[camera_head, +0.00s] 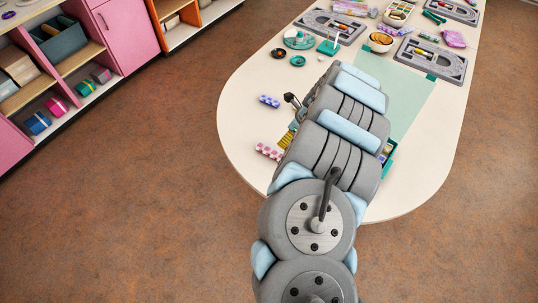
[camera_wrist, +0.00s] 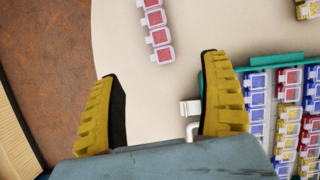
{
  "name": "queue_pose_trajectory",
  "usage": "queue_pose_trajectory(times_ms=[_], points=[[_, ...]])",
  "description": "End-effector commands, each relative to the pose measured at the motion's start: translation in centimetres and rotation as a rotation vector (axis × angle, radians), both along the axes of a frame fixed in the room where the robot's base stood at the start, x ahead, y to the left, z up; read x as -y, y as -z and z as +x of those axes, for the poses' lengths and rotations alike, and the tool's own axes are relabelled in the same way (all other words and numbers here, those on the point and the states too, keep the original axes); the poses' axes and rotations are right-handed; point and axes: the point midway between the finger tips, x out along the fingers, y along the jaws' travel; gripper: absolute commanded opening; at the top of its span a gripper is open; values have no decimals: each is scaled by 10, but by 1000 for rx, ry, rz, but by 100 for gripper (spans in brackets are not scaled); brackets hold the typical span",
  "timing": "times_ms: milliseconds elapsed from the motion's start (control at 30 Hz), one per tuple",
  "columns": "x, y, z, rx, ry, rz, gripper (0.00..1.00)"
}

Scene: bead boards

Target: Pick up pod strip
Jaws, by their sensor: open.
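A strip of clear pods with red contents (camera_wrist: 155,30) lies on the pale table, ahead of my gripper in the wrist view. In the head view a pink pod strip (camera_head: 268,151) lies near the table's left edge, and a blue-purple strip (camera_head: 269,101) lies farther back. My gripper (camera_wrist: 160,68) is open, its two yellow fingers wide apart with nothing between them. The red strip is beyond the fingertips and apart from them. In the head view my arm hides most of the gripper.
A teal-rimmed tray (camera_wrist: 275,60) holding several pod strips is right of my right finger, very close to it. A yellow pod strip (camera_wrist: 307,10) shows at the top right. Bead boards (camera_head: 432,60) and small dishes (camera_head: 381,42) stand at the table's far end.

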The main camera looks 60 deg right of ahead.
Motion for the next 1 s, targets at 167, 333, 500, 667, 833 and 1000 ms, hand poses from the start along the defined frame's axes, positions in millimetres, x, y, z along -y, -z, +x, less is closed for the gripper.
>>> queue_pose_trajectory(times_ms=[167,333,500,667,833,1000], points=[[1,25,7,-4,0,-2,78],[2,44,15,-4,0,-4,78],[2,62,23,-4,-3,-4,78],[3,79,30,-4,-2,-5,78],[3,92,36,-3,-2,-4,78],[3,99,39,-2,-2,-2,78]])
